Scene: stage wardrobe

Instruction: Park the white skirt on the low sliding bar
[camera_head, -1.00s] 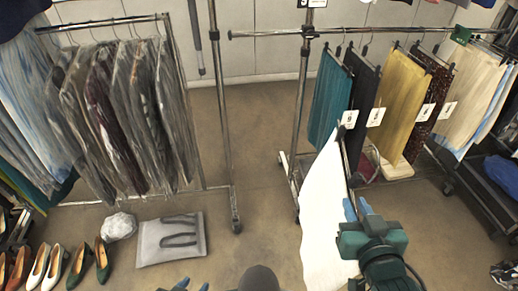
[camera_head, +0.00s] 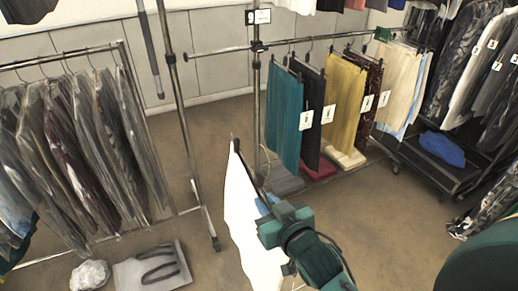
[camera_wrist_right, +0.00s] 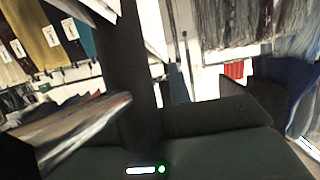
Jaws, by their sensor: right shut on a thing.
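The white skirt (camera_head: 243,222) hangs in the middle of the head view, below and in front of the rail, with a dark clip hanger at its top edge. My right gripper (camera_head: 267,202) is shut by the skirt's right edge, apparently on its hanger; the exact grip is hidden. The low bar (camera_head: 222,49) crosses the rack post (camera_head: 256,100) at a collar; its left stub is bare. The skirt is apart from the bar. In the right wrist view a dark finger fills the middle, and the grip is unclear. My left gripper is out of view.
Right of the post hang teal (camera_head: 284,118), black, yellow (camera_head: 345,105), dark patterned and cream skirts, close together. A rack of bagged garments (camera_head: 95,150) stands left. A wheeled dark trolley (camera_head: 440,165) is at right.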

